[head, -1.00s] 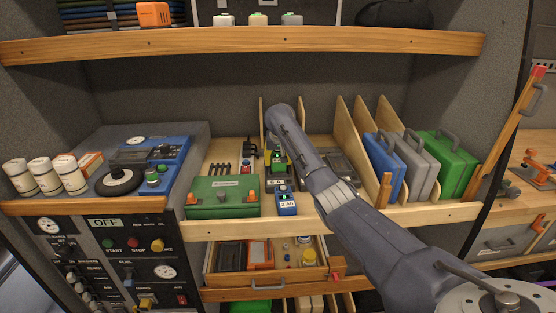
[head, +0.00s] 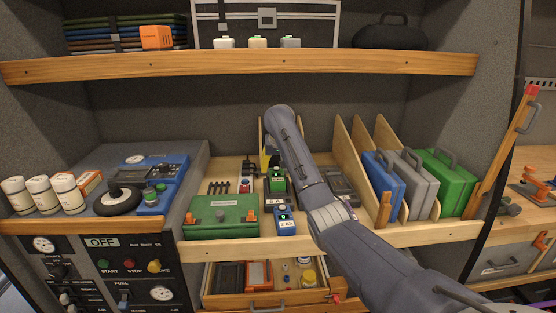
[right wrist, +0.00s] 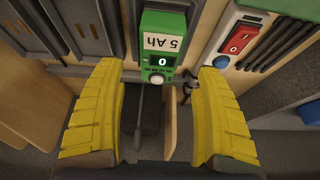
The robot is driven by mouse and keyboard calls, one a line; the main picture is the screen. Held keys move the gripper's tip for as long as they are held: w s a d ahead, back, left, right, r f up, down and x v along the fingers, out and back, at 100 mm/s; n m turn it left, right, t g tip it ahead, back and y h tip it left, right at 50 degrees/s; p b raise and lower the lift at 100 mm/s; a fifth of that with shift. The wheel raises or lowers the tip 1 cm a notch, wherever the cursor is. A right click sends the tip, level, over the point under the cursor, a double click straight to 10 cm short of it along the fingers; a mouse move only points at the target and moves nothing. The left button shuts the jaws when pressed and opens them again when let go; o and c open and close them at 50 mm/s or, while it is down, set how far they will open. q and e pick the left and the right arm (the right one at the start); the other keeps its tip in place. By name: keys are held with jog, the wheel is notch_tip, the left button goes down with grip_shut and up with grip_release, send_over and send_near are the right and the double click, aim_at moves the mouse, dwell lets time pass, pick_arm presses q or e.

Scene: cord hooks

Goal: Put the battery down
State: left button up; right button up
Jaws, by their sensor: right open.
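In the right wrist view the green battery (right wrist: 162,52) shows a small display reading 0 and a white round button. My right gripper (right wrist: 160,75) is open, its yellow fingers spread wide with nothing between them. It is apart from the battery, on its far side. In the head view my arm hides most of the gripper; a bit of yellow finger (head: 266,156) shows. My left gripper is not in view.
A green case (head: 222,216) with orange clips stands left of the batteries. Wooden dividers (head: 350,165) and blue, grey and green cases (head: 445,180) stand to the right. An open drawer (head: 265,300) lies below the shelf lip. An upper shelf (head: 250,64) runs overhead.

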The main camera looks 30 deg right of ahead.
jog(key=shift+v, duration=2.35)
jog(key=shift+d, duration=0.15)
